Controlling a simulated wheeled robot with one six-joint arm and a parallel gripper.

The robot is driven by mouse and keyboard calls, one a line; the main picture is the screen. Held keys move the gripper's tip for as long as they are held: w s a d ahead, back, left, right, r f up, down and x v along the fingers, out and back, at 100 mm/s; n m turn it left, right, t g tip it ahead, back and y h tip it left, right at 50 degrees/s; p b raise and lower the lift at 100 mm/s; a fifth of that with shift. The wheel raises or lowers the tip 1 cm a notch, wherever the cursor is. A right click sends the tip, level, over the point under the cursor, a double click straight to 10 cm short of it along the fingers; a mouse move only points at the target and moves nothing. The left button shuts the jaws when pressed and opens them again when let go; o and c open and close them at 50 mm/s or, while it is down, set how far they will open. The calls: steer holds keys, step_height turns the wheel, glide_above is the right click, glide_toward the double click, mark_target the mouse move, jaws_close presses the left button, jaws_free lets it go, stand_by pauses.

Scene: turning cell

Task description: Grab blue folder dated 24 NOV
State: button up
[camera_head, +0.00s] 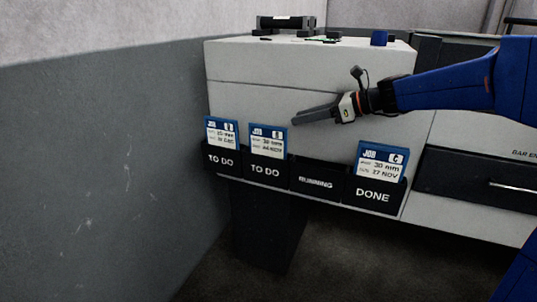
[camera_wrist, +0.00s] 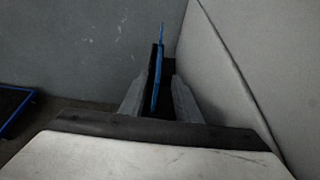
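A blue folder (camera_head: 268,140) stands upright in the second TO DO pocket from the left; its small date line reads like 24 NOV, though blurred. Another blue folder (camera_head: 222,133) stands in the leftmost TO DO pocket, its date looking like DEC. A third blue folder (camera_head: 382,160), dated 27 NOV, stands in the DONE pocket. My gripper (camera_head: 296,120) points left, close to the upper right of the second folder. In the wrist view my gripper (camera_wrist: 158,82) is open, its fingers on either side of a blue folder edge (camera_wrist: 157,70) seen edge-on, with gaps visible.
The RUNNING pocket (camera_head: 316,182) is empty. The pockets hang on the front of a light machine cabinet (camera_head: 300,95). A grey wall (camera_head: 100,170) stands close at the left. A blue block (camera_head: 379,38) and a dark device (camera_head: 286,24) rest on the cabinet top.

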glide_above(271, 141)
steer(key=f, duration=0.4)
steer(key=shift+w+d+f, duration=0.15)
steer(key=shift+d, duration=0.2)
jaws_close()
